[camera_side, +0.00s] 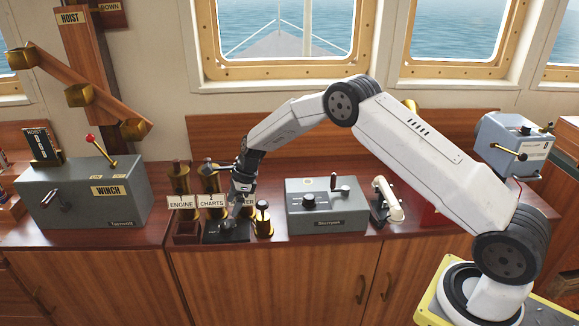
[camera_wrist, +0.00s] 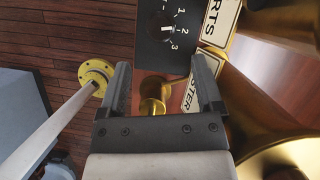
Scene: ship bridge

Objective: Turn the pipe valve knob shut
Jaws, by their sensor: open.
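Brass voice pipes stand on the counter behind small signs, among them ENGINE (camera_side: 182,203) and CHARTS (camera_side: 211,200). My gripper (camera_side: 242,196) is open and empty, pointing down over these pipes. In the wrist view its fingers (camera_wrist: 158,62) straddle a small brass knob-like part (camera_wrist: 152,104), with a gap on each side. I cannot tell for certain that this is the valve knob. A black dial box (camera_side: 226,231) stands in front; its numbered face (camera_wrist: 168,28) shows beyond the fingertips.
A short brass post (camera_side: 263,220) stands right of the dial box. A grey Sternpost box (camera_side: 327,212) with a knob and crank, then a white handset (camera_side: 387,200), are farther right. A grey WINCH box (camera_side: 85,190) stands left. Large brass bells (camera_wrist: 285,100) crowd my gripper's right.

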